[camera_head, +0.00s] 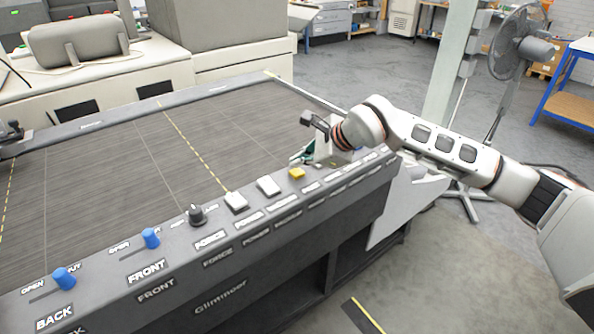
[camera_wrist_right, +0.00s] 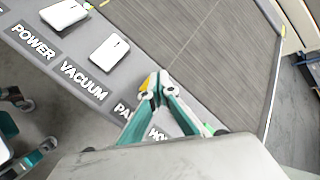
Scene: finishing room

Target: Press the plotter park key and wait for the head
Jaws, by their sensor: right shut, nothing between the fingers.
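The yellow key (camera_head: 297,173) sits on the plotter's dark front panel, right of two white keys. In the wrist view only a sliver of the yellow key (camera_wrist_right: 145,86) shows beside my fingertips, above a partly hidden label starting "PA". My right gripper (camera_head: 303,160) has its teal fingers together and empty, pointing down right by the yellow key. In the wrist view the fingertips (camera_wrist_right: 157,84) cover most of the key; I cannot tell whether they touch it. The plotter bed (camera_head: 110,165) is bare where visible.
The panel also holds white keys for power (camera_head: 236,201) and vacuum (camera_head: 268,186), a black force knob (camera_head: 196,214) and blue levers (camera_head: 151,238) marked front and back. A dark block (camera_head: 10,132) stands at the bed's far left edge. A fan (camera_head: 520,45) stands at the right.

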